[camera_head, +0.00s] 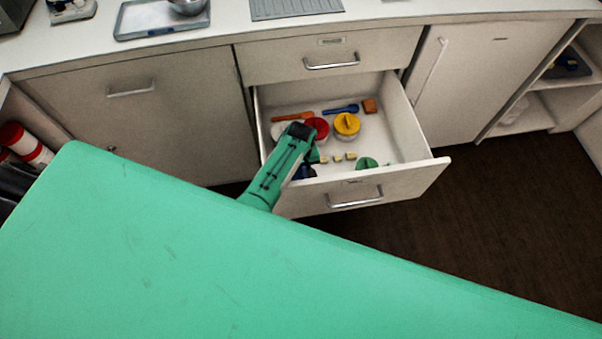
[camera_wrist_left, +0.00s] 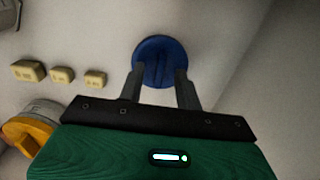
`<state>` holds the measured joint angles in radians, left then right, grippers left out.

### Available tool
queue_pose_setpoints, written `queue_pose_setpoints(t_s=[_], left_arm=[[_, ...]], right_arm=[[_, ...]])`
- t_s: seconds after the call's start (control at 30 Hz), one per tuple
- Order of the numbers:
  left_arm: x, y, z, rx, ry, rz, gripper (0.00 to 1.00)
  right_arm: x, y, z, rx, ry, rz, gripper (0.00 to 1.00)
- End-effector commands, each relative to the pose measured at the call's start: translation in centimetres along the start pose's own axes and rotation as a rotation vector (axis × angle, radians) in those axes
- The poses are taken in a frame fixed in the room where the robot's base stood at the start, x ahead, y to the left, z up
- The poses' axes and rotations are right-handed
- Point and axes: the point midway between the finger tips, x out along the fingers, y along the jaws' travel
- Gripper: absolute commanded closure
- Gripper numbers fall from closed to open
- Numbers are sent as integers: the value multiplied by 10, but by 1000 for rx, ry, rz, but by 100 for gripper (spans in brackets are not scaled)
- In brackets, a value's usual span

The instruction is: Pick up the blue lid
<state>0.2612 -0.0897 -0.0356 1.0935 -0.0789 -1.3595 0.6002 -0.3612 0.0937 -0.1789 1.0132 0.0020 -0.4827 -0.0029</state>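The blue lid (camera_wrist_left: 160,58) is round with a raised bar across it. My left gripper (camera_wrist_left: 160,82) is open, with one finger on either side of the lid's near part. I cannot tell whether the fingers touch it. In the head view my green left arm reaches into the open drawer (camera_head: 405,125). The blue lid (camera_head: 304,172) shows there only partly, at the drawer's front left, beside the arm. My right gripper is in neither view.
The drawer also holds a red lid (camera_head: 318,127), a yellow-lidded jar (camera_head: 346,125), a green lid (camera_head: 367,163), an orange spoon (camera_head: 293,116), a blue spoon (camera_head: 340,109), a brown block (camera_head: 370,105) and small yellow blocks (camera_wrist_left: 61,75). The drawer walls enclose the gripper.

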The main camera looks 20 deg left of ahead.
Motion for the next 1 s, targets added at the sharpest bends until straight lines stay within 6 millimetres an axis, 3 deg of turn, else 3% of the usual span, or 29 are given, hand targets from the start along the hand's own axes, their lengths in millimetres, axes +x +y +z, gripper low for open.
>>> queue_pose_setpoints(t_s=[0.27,0.47,1.0], left_arm=[[4,0,0,0,0,0,65],[4,0,0,0,0,0,100],[-1,0,0,0,1,1,100]], right_arm=[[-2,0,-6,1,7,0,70],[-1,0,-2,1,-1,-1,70],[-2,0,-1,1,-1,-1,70]])
